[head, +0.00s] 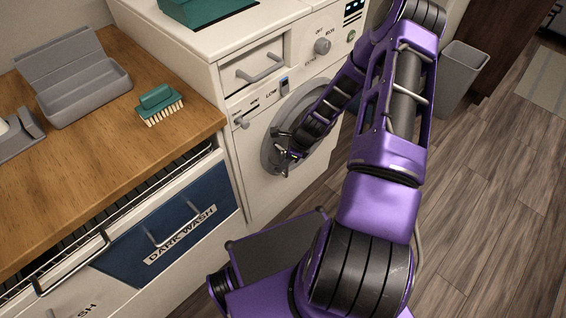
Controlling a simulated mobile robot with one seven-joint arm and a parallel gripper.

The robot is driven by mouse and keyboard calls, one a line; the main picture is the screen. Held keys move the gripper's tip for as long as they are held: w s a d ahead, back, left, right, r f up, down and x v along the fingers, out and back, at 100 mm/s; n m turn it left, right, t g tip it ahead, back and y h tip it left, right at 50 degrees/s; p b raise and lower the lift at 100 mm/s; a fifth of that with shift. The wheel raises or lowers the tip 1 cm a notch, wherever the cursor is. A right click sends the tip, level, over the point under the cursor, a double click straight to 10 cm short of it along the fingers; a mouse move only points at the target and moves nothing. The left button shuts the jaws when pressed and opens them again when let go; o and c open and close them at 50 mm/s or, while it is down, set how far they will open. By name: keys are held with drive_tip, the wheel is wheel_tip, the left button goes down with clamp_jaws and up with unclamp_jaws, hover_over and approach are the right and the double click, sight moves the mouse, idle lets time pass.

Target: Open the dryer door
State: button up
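The white dryer (262,190) stands at the upper middle of the head view. Its round grey-rimmed door (268,152) is on the front face and looks shut, though my arm covers much of it. My gripper (284,160) is at the left part of the door, in front of the rim. Its fingers look spread, but they are small and partly overlap the dark parts around them. I cannot tell whether they touch a door handle, and no handle shows clearly.
A wooden counter (100,160) at left holds a green brush (159,104) and an open grey case (85,90). Below it is a blue "DARK WASH" drawer (165,235). A grey bin (458,80) stands right of the dryer. The wooden floor (480,200) at right is clear.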

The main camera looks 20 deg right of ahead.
clamp_jaws()
idle(1.1)
